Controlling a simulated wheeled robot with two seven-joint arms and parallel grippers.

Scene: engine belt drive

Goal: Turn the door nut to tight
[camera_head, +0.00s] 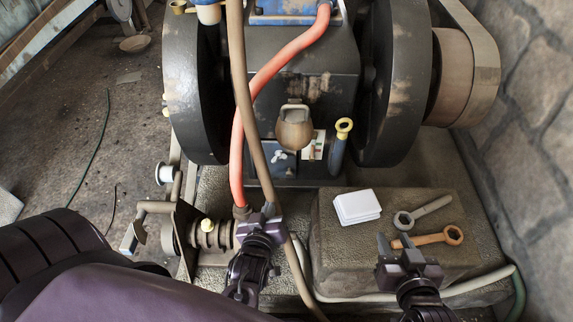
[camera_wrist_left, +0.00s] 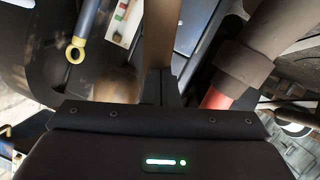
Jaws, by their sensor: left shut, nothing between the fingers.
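The engine (camera_head: 300,70) stands at the back between two dark flywheels. A dark door-like panel (camera_head: 278,158) with a white hand mark is low on its front; I cannot make out a door nut for certain. A rusty brown bell-shaped part (camera_head: 294,128) hangs above the panel. My left gripper (camera_head: 257,213) is shut and empty, low in front of the engine, beside the red and brown hoses. Its shut fingers (camera_wrist_left: 161,87) also show in the left wrist view, near the brown hose. My right gripper (camera_head: 396,241) is open over the stone block, near the orange wrench (camera_head: 430,238).
A grey wrench (camera_head: 422,214) and a white box (camera_head: 357,207) lie on the stone block (camera_head: 335,255). The red hose (camera_head: 238,150) and brown hose (camera_head: 256,150) cross the engine's front. A blue rod with a yellow ring (camera_head: 339,145) stands right of the panel. A stone wall bounds the right.

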